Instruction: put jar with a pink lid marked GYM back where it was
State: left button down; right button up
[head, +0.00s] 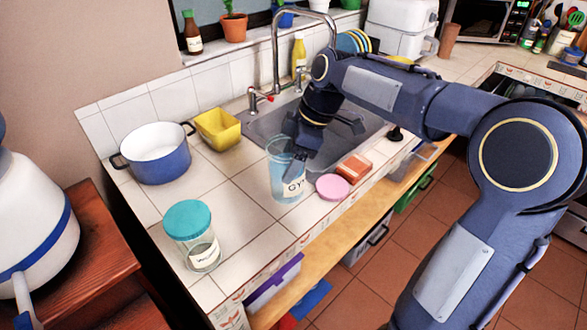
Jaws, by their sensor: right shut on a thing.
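A clear bluish jar (280,180) with a white label that reads "GY", its last letter cut off from view, is upright at the counter's front part, left of the sink. I cannot tell whether its base touches the tiles. Its top shows no lid. A pink round lid (332,187) lies flat on the counter just right of the jar. My right gripper (300,162) reaches down from the sink side and is shut on the jar's upper right side; the arm hides part of the contact. My left gripper is not in view.
A teal-lidded jar (203,256) stands near the left front corner. A blue pot (160,166) and yellow tub (218,130) stand behind. A red-brown block (354,168) lies beside the pink lid. The sink (262,128) is behind my gripper. Tiles between the two jars are clear.

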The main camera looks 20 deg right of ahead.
jog(key=w+f, duration=0.1)
jog(key=w+d+f, duration=0.1)
jog(key=shift+d+f, duration=0.2)
jog(key=shift+f, duration=0.15)
jog(key=shift+w+d+f, duration=0.1)
jog(key=shift+w+f, duration=0.05)
jog(key=shift+f, duration=0.8)
jog(key=shift+w+d+f, duration=0.1)
jog(key=shift+f, duration=0.8)
jog(key=shift+f, duration=0.15)
jog(key=o, duration=1.7)
jog(key=shift+o, duration=0.2)
